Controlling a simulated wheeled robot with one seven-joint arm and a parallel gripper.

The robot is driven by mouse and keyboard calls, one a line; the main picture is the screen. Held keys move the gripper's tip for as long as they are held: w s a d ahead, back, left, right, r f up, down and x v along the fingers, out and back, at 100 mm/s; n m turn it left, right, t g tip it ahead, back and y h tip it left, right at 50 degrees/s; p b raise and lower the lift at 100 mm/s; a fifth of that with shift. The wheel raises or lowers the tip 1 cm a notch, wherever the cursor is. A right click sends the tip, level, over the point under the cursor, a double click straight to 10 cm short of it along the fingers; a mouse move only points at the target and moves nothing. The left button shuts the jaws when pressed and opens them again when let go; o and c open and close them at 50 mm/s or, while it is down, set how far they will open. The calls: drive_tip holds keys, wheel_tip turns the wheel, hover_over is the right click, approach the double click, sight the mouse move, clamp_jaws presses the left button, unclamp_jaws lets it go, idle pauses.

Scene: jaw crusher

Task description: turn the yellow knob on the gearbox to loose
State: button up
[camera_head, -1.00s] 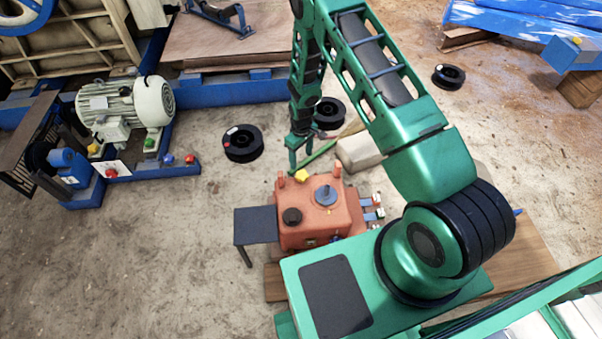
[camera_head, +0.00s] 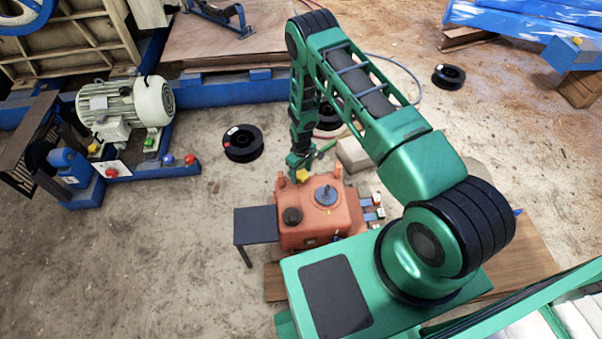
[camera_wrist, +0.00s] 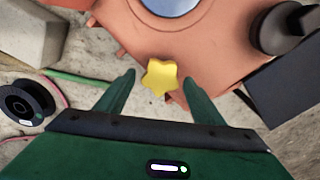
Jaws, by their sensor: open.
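The orange gearbox (camera_head: 318,218) sits below my arm in the head view. The yellow knob (camera_head: 302,175), star-shaped, is at its far left edge. In the wrist view the knob (camera_wrist: 160,76) shows between my two green fingers, at the edge of the orange housing (camera_wrist: 205,50). My gripper (camera_wrist: 158,88) is open, with a finger on each side of the knob and a gap on both sides. In the head view my gripper (camera_head: 299,165) is right at the knob and partly covers its surroundings. Whether the fingers are level with the knob is hard to tell.
A round grey cap (camera_head: 326,195) and a black cap (camera_head: 292,216) stand on the gearbox. A dark plate (camera_head: 256,225) juts out left. A pale block (camera_head: 354,154) and black spools (camera_head: 242,143) lie on the floor nearby. Open floor lies to the left.

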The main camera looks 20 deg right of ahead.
drive_tip(key=c, duration=1)
drive_tip(key=shift+c, duration=0.2)
drive_tip(key=shift+m, duration=0.6)
drive_tip(key=o, duration=1)
drive_tip(key=shift+o, duration=0.2)
